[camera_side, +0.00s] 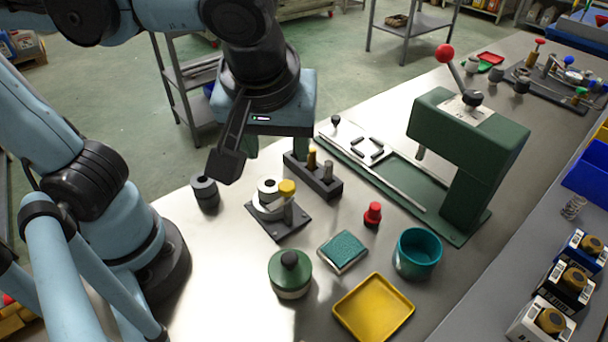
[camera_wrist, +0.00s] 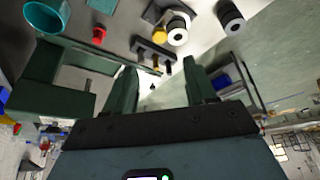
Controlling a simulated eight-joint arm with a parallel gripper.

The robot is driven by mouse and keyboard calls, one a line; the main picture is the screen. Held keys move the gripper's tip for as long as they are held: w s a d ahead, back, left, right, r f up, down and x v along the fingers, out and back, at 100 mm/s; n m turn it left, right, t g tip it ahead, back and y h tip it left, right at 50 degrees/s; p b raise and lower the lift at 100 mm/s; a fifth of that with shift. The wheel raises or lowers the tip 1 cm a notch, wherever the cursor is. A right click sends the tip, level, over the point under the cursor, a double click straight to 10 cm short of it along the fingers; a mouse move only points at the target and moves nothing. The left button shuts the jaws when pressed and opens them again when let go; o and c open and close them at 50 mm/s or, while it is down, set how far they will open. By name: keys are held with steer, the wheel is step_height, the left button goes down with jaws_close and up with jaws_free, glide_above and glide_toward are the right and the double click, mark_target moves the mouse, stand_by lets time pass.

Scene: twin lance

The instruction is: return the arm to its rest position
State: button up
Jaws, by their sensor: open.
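My gripper (camera_side: 276,150) hangs at the end of my arm, over the far left edge of the metal bench (camera_side: 215,240). In the wrist view its two dark green fingers (camera_wrist: 160,84) stand apart with nothing between them. The exact gap between the gripper and the bench cannot be told.
A green press (camera_side: 458,150) with a red-knobbed lever stands right of the gripper. Nearer are a yellow-topped fixture (camera_side: 280,211), dark cylinder (camera_side: 205,193), red knob (camera_side: 373,214), teal cup (camera_side: 417,254), sponge pad (camera_side: 343,252), green pot (camera_side: 290,274) and yellow tray (camera_side: 345,313).

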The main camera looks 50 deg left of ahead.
steer(key=w+a+f+m+h, duration=0.1)
steer(key=w+a+f+m, duration=0.1)
steer(key=w+a+f+m+h, duration=0.1)
steer(key=w+a+f+m, duration=0.1)
steer(key=shift+a+f+t, duration=0.25)
steer(key=shift+a+t, duration=0.05)
steer(key=shift+t, duration=0.1)
steer(key=w+a+f+m+t+h, duration=0.1)
steer(key=w+a+f+m+t, duration=0.1)
steer(key=a+m, duration=0.3)
steer(key=shift+w+a+f+t, duration=0.2)
steer(key=shift+w+a+t, duration=0.6)
steer(key=shift+a, duration=0.5)
